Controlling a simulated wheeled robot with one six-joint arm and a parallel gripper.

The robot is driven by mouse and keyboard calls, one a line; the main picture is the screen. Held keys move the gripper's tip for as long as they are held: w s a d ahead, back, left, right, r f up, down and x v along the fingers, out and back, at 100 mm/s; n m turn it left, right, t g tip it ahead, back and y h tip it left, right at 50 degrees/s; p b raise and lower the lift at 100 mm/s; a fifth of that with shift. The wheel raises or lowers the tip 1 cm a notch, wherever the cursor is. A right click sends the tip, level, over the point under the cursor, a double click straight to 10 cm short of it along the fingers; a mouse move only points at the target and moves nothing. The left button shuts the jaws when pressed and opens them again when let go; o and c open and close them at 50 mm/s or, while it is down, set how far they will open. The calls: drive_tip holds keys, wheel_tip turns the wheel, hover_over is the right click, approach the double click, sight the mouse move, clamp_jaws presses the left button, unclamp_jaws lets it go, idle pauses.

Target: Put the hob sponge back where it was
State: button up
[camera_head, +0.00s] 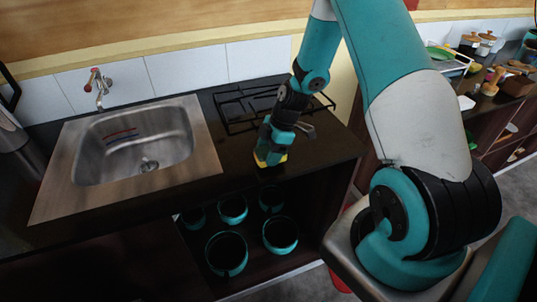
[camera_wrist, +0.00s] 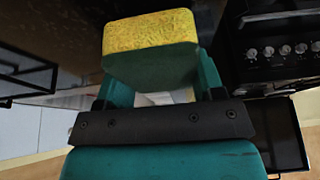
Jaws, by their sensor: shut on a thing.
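The hob sponge (camera_wrist: 150,35), yellow on one face and dark green on its thicker side, is between the teal fingers of my gripper (camera_wrist: 158,88) in the wrist view. My gripper is shut on it. In the head view my gripper (camera_head: 268,155) points down over the front of the dark counter, in front of the hob (camera_head: 235,108). A yellow bit of the sponge (camera_head: 263,163) shows at the fingertips. I cannot tell whether the sponge touches the counter. Part of the hob is hidden behind my arm.
A steel sink (camera_head: 190,165) with a tap (camera_head: 98,85) is set in the counter at the left. Several teal-rimmed pots (camera_head: 227,253) stand in the open shelf below. A shelf (camera_head: 510,95) with dishes and jars is at the right. Bare counter (camera_head: 325,150) lies right of my gripper.

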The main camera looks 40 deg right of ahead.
drive_tip(key=shift+f, duration=1.1)
drive_tip(key=shift+f, duration=0.15)
drive_tip(key=o, duration=1.1)
drive_tip(key=shift+c, duration=0.2)
